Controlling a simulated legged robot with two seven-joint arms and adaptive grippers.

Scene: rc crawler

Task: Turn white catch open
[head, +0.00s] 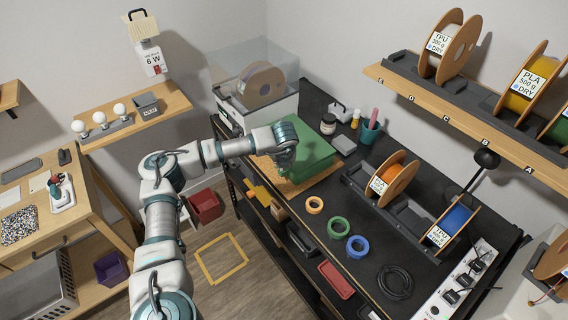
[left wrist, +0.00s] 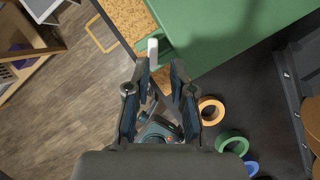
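The white catch (left wrist: 153,52) is a small upright white piece at the edge of a green case (left wrist: 225,30), just beyond my left fingertips and closer to the left one. In the head view the green case (head: 312,152) lies on the dark workbench, and I cannot make out the catch there. My left gripper (left wrist: 160,67) is open, its two fingers apart with nothing between them. In the head view my left gripper (head: 286,158) is over the case's near left edge. Whether a finger touches the catch is unclear. My right gripper is not in view.
The case stands on a cork mat (head: 290,188). Orange (head: 314,205), green (head: 338,227) and blue (head: 357,247) tape rolls lie to its right. Spools in a dark holder (head: 353,180) stand behind them. A clear-lidded box (head: 262,95) stands at the back left.

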